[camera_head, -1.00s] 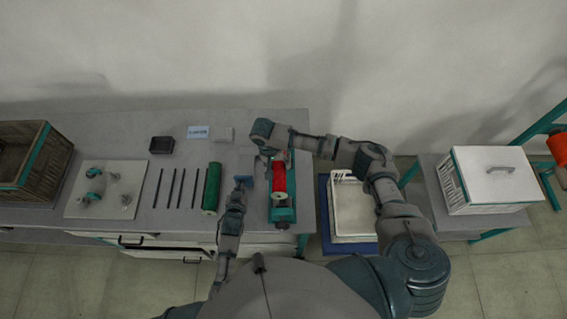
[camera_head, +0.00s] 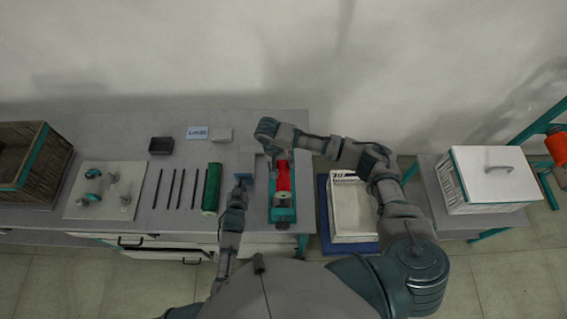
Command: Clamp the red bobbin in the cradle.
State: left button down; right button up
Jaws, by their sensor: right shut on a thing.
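The red bobbin (camera_head: 283,176) is at the teal cradle (camera_head: 283,215), right of the middle of the bench, lengthwise along it. My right gripper (camera_head: 277,154) reaches over its far end from behind and is shut on it. The fingertips are partly hidden, and so is the far end of the cradle. I cannot tell whether the bobbin rests fully in the cradle. My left gripper (camera_head: 244,180) is just left of the cradle, apart from the bobbin. Its fingers are too small to read.
A green bobbin (camera_head: 211,188) and several dark rods (camera_head: 171,188) lie to the left. A pale board with fittings (camera_head: 105,190) and a wooden crate (camera_head: 34,163) are further left. A white basket (camera_head: 352,211) stands right of the bench.

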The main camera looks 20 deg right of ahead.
pick_arm(q)
jog(key=shift+a, duration=0.1)
pick_arm(e)
jog(key=shift+f, duration=0.25)
pick_arm(q)
jog(key=shift+d, duration=0.55)
pick_arm(e)
jog(key=shift+d+f, duration=0.4)
jog(key=shift+f, duration=0.35)
pick_arm(q)
jog(key=shift+d, duration=0.15)
pick_arm(e)
jog(key=shift+d+f, duration=0.1)
jog(key=shift+f, duration=0.4)
pick_arm(q)
jog(key=shift+a+r, duration=0.1)
jog(key=shift+a, duration=0.2)
pick_arm(e)
jog(key=shift+a+f, duration=0.4)
jog(key=shift+f, duration=1.2)
jog(key=shift+d, duration=0.1)
jog(key=shift+a+f, duration=0.25)
jog(key=shift+f, duration=0.4)
jog(key=shift+a+f, duration=0.2)
jog(key=shift+f, duration=0.45)
